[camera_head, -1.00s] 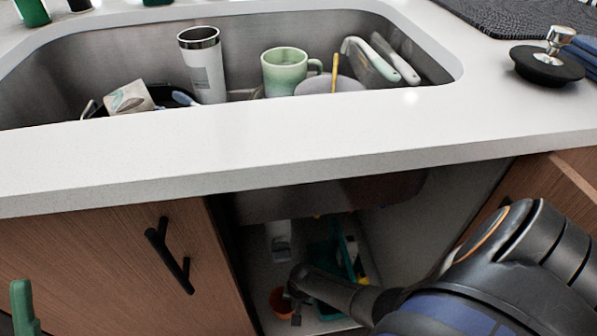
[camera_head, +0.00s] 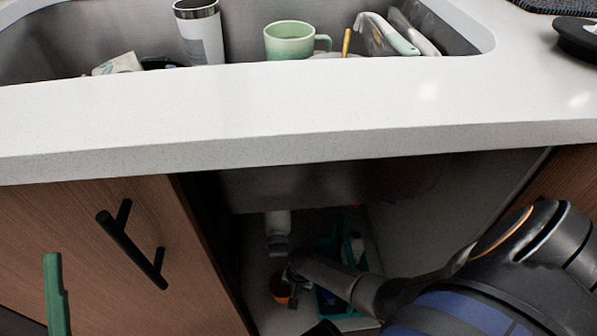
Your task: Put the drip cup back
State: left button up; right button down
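A small orange-brown cup (camera_head: 279,288), which looks like the drip cup, stands on the cabinet floor under the sink, just below a white drain pipe (camera_head: 278,232). My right arm reaches in from the lower right. My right gripper (camera_head: 293,291) is small and dark at the cup's right side and covers part of it. I cannot tell whether its fingers are apart or closed on the cup's rim. My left gripper is not in view.
A teal caddy (camera_head: 335,250) with bottles stands right of the cup. The countertop (camera_head: 300,115) overhangs the opening. A cabinet door with a black handle (camera_head: 132,243) bounds it on the left. A green upright object (camera_head: 57,295) shows at lower left.

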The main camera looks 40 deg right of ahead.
jog(key=shift+r, duration=0.1)
jog(key=shift+f, duration=0.2)
jog(key=c, duration=1.1)
grip_release()
jog(key=shift+f+b, duration=0.1)
jog(key=shift+b, duration=0.2)
jog(key=r+p, duration=0.4)
jog(key=r, duration=0.1)
jog(key=d+r+p, duration=0.1)
jog(key=r+p, duration=0.1)
jog(key=shift+s+d+r+p, duration=0.1)
jog(key=shift+s+r+p, duration=0.1)
jog(key=shift+r+p, duration=0.15)
